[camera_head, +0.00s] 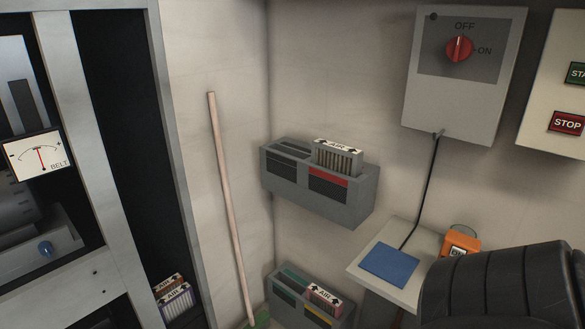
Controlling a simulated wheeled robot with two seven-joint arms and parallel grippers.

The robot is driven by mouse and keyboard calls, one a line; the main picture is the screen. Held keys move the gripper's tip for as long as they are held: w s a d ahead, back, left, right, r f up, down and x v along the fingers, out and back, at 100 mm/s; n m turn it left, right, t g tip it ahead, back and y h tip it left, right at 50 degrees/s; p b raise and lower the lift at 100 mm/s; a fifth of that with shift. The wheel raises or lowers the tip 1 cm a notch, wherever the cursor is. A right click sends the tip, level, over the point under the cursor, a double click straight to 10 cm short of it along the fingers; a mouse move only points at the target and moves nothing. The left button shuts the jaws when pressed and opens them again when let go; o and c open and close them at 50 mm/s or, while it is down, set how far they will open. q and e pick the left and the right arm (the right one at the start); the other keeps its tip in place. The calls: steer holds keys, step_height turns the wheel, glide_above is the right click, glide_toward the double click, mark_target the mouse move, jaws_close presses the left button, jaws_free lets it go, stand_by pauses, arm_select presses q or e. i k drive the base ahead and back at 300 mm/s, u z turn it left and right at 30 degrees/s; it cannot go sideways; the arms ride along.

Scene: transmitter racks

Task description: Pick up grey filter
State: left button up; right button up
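A grey filter (338,159) with a white AIR label and arrows on its top edge stands upright in the upper grey wall bin (345,207). It sits in the right-hand part of the bin, behind a red-marked front slot. Its lower part is hidden by the bin. Neither of my grippers shows in the head view.
A lower bin (283,307) holds a red filter (324,300). More filters (175,301) sit in the rack at left. A pole (229,200) leans near the corner. A small table (427,247) and a black padded shape (505,285) take up the lower right.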

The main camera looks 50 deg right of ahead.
mark_target(346, 160)
steer(key=z, duration=2)
steer(key=k, duration=0.55)
steer(key=u, duration=1.1)
steer(key=i, duration=2)
steer(key=z, duration=0.65)
